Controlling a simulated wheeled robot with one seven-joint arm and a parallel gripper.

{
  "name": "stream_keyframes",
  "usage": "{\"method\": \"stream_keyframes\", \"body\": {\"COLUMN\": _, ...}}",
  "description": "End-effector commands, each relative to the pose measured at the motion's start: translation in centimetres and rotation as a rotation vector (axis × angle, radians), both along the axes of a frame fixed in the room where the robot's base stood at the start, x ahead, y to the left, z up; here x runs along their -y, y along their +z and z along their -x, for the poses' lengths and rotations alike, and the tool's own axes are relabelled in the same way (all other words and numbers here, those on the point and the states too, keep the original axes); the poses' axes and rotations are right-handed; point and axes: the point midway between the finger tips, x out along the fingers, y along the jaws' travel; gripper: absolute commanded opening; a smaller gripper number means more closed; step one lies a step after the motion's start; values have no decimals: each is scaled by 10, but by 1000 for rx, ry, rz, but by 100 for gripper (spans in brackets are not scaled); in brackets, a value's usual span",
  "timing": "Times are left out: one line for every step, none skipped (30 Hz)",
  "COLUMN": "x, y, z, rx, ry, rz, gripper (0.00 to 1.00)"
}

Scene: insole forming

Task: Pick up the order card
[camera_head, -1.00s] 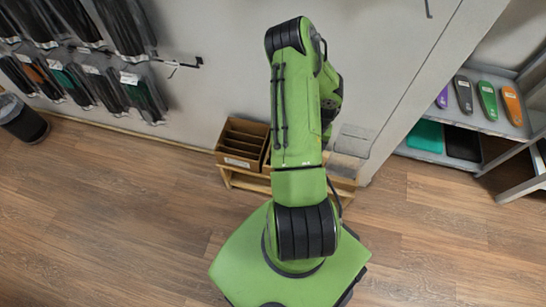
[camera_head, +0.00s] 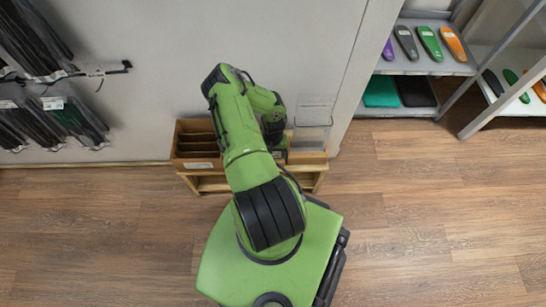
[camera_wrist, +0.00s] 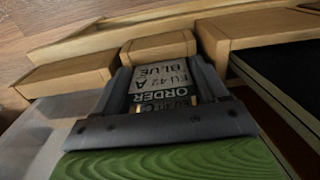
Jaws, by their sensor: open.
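The order card (camera_wrist: 161,75) shows in the wrist view as a pale label with dark print reading "ORDER", "EU 42 A" and "BLUE". My gripper (camera_wrist: 162,68) is open, with one dark finger on each side of the card. I cannot tell whether either finger touches it. A wooden block (camera_wrist: 158,47) lies just beyond the card's far edge. In the head view, my arm hides the gripper and the card; the arm reaches over the wooden stand (camera_head: 212,185) by the wall.
A brown compartment box (camera_head: 197,165) sits on the stand's left side, a clear holder (camera_head: 313,125) on its right. Shelves (camera_head: 430,66) with colored insoles stand at the right. Packaged items (camera_head: 60,120) hang at the left. The wooden floor (camera_head: 430,210) at right is open.

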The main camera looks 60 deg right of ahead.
Motion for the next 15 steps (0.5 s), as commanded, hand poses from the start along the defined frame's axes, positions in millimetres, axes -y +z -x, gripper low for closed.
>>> {"method": "stream_keyframes", "body": {"x": 0, "y": -7, "z": 0, "rx": -1, "ry": 1, "rz": 0, "gripper": 72}}
{"method": "stream_keyframes", "body": {"x": 0, "y": -8, "z": 0, "rx": 0, "ry": 1, "rz": 0, "gripper": 72}}
{"method": "stream_keyframes", "body": {"x": 0, "y": -8, "z": 0, "rx": 0, "ry": 0, "rz": 1, "gripper": 72}}
{"method": "stream_keyframes", "body": {"x": 0, "y": -8, "z": -1, "rx": 0, "ry": 0, "rz": 1, "gripper": 72}}
{"method": "stream_keyframes", "body": {"x": 0, "y": -7, "z": -1, "rx": 0, "ry": 0, "rz": 1, "gripper": 72}}
{"method": "stream_keyframes", "body": {"x": 0, "y": -7, "z": -1, "rx": 0, "ry": 0, "rz": 1, "gripper": 72}}
{"method": "stream_keyframes", "body": {"x": 0, "y": -7, "z": -1, "rx": 0, "ry": 0, "rz": 1, "gripper": 72}}
{"method": "stream_keyframes", "body": {"x": 0, "y": -7, "z": -1, "rx": 0, "ry": 0, "rz": 1, "gripper": 72}}
{"method": "stream_keyframes", "body": {"x": 0, "y": -6, "z": -1, "rx": 0, "ry": 0, "rz": 1, "gripper": 66}}
{"method": "stream_keyframes", "body": {"x": 0, "y": -6, "z": -1, "rx": 0, "ry": 0, "rz": 1, "gripper": 62}}
{"method": "stream_keyframes", "body": {"x": 0, "y": -6, "z": 0, "rx": 0, "ry": 0, "rz": 1, "gripper": 57}}
{"method": "stream_keyframes", "body": {"x": 0, "y": -6, "z": 0, "rx": 0, "ry": 0, "rz": 1, "gripper": 51}}
{"method": "stream_keyframes", "body": {"x": 0, "y": -6, "z": 0, "rx": 0, "ry": 0, "rz": 1, "gripper": 46}}
{"method": "stream_keyframes", "body": {"x": 0, "y": -6, "z": 0, "rx": 0, "ry": 0, "rz": 1, "gripper": 42}}
{"method": "stream_keyframes", "body": {"x": 0, "y": -6, "z": 0, "rx": 0, "ry": 0, "rz": 1, "gripper": 37}}
